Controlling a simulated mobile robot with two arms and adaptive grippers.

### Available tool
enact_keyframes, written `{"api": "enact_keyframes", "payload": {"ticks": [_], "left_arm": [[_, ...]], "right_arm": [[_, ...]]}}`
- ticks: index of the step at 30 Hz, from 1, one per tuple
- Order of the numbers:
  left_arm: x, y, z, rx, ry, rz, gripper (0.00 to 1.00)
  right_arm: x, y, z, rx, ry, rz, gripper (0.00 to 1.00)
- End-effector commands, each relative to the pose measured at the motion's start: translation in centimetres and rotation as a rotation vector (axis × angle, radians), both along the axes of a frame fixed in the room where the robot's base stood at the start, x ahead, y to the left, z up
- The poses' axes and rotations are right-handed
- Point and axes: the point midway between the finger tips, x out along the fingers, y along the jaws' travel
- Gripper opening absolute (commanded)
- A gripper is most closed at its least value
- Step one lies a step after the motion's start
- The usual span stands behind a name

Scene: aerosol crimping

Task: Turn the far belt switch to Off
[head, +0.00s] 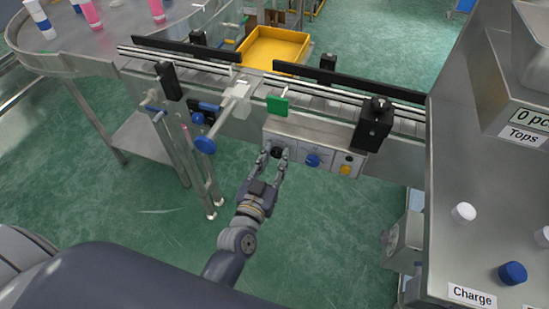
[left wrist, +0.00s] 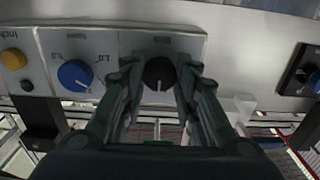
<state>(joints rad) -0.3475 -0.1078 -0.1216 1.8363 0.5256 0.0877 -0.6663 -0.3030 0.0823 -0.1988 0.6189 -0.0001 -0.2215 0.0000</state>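A grey control panel (head: 300,143) is on the near side of the conveyor. It carries a black rotary switch (left wrist: 160,73), a blue knob (head: 312,160) and a yellow button (head: 346,170). My left gripper (head: 278,150) is at the black switch. In the left wrist view my left gripper (left wrist: 161,72) has one finger on each side of this switch, with small gaps showing. The switch's white mark points down in that view. The blue knob (left wrist: 75,75) also shows there. The panel print around the black switch is mostly hidden. My right gripper is out of view.
A green tab (head: 278,106) stands above the panel, and a yellow tray (head: 272,48) is behind the conveyor. A round table (head: 95,45) with bottles is at the back left. A steel worktop (head: 450,250) with caps is at the right. Open floor lies below the panel.

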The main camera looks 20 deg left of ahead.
Motion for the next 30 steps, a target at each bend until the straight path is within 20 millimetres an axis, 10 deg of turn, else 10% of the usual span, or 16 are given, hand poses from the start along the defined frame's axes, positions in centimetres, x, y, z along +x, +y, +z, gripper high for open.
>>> {"api": "enact_keyframes", "payload": {"ticks": [30], "left_arm": [[0.0, 0.0, 0.1, -0.585, 0.019, 0.000, 0.05]], "right_arm": [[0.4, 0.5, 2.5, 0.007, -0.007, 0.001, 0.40]]}}
